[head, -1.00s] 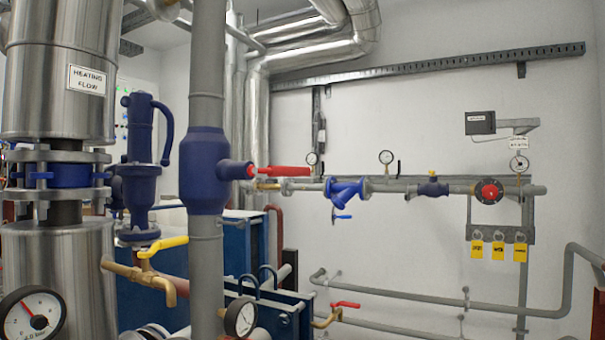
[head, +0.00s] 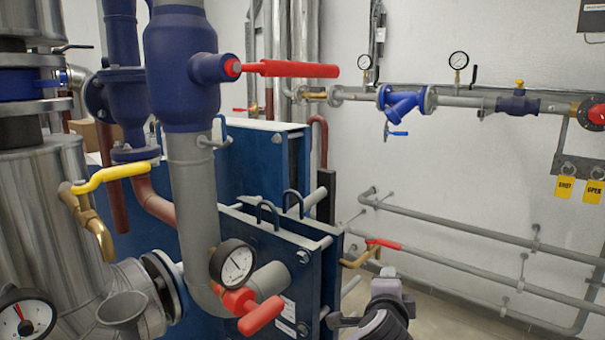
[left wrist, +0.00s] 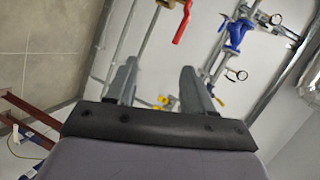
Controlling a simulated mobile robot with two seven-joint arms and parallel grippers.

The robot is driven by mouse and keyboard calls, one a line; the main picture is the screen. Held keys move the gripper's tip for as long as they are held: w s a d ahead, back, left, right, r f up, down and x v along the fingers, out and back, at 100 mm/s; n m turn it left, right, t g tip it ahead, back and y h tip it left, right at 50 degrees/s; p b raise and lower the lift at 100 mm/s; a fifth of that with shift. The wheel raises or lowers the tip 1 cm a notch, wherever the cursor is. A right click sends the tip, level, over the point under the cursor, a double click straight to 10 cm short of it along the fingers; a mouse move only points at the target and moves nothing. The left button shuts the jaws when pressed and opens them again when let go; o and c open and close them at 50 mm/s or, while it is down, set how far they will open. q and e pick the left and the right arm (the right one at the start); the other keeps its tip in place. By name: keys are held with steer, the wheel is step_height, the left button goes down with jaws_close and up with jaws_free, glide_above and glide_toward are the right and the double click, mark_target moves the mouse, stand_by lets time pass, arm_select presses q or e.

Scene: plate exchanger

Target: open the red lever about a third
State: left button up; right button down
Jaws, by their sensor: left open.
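Several red handles are in view. A small red lever (head: 383,243) sits on a brass valve (head: 356,259) on the low wall pipe; it also shows in the left wrist view (left wrist: 182,24), above and beyond my fingertips. A long red lever (head: 290,69) sticks out right from the thick blue valve body (head: 183,70). A thick red handle (head: 262,313) is low, below a gauge. My left gripper (head: 388,287) is at the bottom, just below the small red lever and apart from it. In the left wrist view its fingers (left wrist: 160,85) are spread and empty. My right gripper is out of view.
Blue plate exchanger (head: 262,170) stands left of the gripper. A yellow lever (head: 110,176) is at left. Grey pipes (head: 460,225) run along the wall at right. A blue strainer (head: 403,102) and a red knob (head: 597,115) are on the upper wall pipe.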

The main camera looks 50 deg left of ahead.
mark_target(309, 70)
arm_select(q)
steer(key=s+a+r+n+g+y, duration=0.1)
steer(key=a+r+y, duration=0.15)
steer(key=r, duration=0.85)
steer(key=s+a+r+n+g+y, duration=0.2)
steer(key=r+y, duration=0.2)
steer(key=r, duration=0.6)
steer(key=s+a+r+n+g+y, duration=0.1)
steer(key=a+r+y, duration=0.15)
steer(key=r, duration=0.85)
steer(key=s+r+n+g, duration=0.1)
steer(key=s+r, duration=0.1)
steer(key=s+r+n+g+y, duration=0.1)
steer(key=s+r, duration=0.2)
steer(key=s+a+r+n+g+p, duration=0.1)
steer(key=s+r+g, duration=0.1)
steer(key=r, duration=0.1)
steer(key=shift+s+r+n+y, duration=0.2)
steer(key=shift+r+n+y, duration=0.1)
steer(key=shift+y, duration=0.1)
steer(key=shift+a, duration=0.35)
steer(key=p+x, duration=0.1)
steer(key=x, duration=0.4)
steer(key=shift+p, duration=0.4)
steer(key=shift+w+a, duration=0.25)
steer(key=shift+a, duration=0.4)
jaws_close()
